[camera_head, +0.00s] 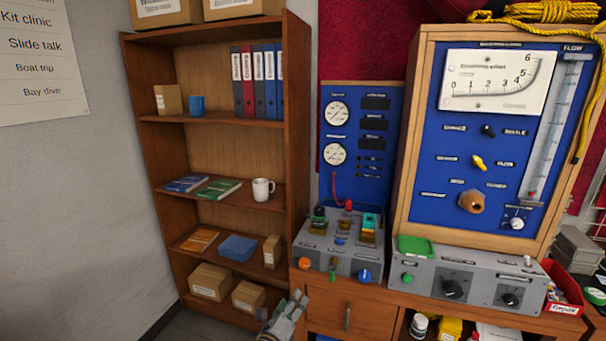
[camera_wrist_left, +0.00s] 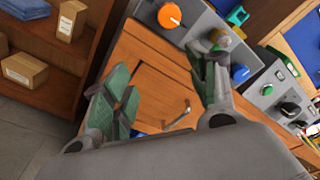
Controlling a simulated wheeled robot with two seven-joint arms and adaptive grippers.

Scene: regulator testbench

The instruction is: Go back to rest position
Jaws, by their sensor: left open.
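My left gripper (camera_head: 284,318) is low in the head view, in front of the wooden cabinet and the lower right end of the bookshelf. In the left wrist view the same gripper (camera_wrist_left: 163,95) shows its two green-padded fingers wide apart, with nothing between them. Beyond the fingers are the wooden cabinet front (camera_wrist_left: 150,85) and a drawer handle (camera_wrist_left: 178,116). The grey control box with an orange knob (camera_wrist_left: 169,16) and a blue knob (camera_wrist_left: 240,73) lies just past the right finger; I cannot tell whether they touch. My right gripper is in neither view.
A bookshelf (camera_head: 296,150) with binders, books, a mug and boxes stands at left. The blue gauge panel (camera_head: 372,110) and tall flow testbench (camera_head: 430,120) stand on the cabinet. A red tray (camera_head: 565,308) is at the right. Floor shows beside the shelf.

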